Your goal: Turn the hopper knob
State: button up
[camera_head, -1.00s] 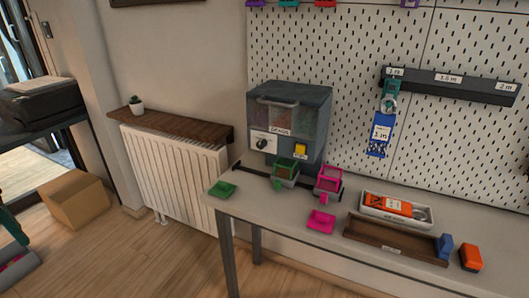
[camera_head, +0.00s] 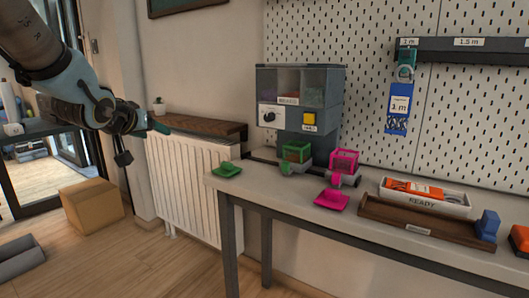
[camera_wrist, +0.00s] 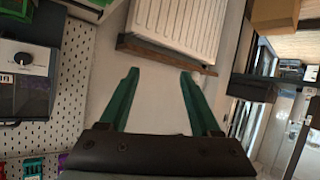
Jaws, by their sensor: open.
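The hopper (camera_head: 300,98) is a dark grey box with clear-fronted bins of beads, standing at the back of the table against the pegboard. Its knob (camera_head: 269,117) is round and black on a white plate at the lower left of its front. In the wrist view the knob (camera_wrist: 23,58) shows at the left edge, with the hopper (camera_wrist: 28,75) turned sideways. My gripper (camera_head: 160,128) is in the air above the radiator, left of the hopper and apart from it. In the wrist view its green fingers (camera_wrist: 158,75) are spread with nothing between them.
A yellow button (camera_head: 309,118) is right of the knob. Green and pink bins (camera_head: 344,160) stand below the hopper, with a green tray (camera_head: 227,169) and a pink tray (camera_head: 332,200) in front. A wooden shelf (camera_head: 208,126) tops the radiator (camera_head: 190,185). Air before the hopper is clear.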

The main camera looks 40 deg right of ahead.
jog(key=s+d+f+m+g+h+b, duration=0.15)
jog(key=s+d+h+b, duration=0.3)
jog(key=d, duration=0.45)
jog(key=m+g+h+b, duration=0.3)
jog(key=m+h+b, duration=0.1)
jog(key=b, duration=0.2)
send_near(267, 118)
jog(key=b+x, duration=0.1)
jog(key=x, duration=0.7)
jog(key=shift+w+d, duration=0.1)
jog(key=shift+d, duration=0.15)
grip_shut()
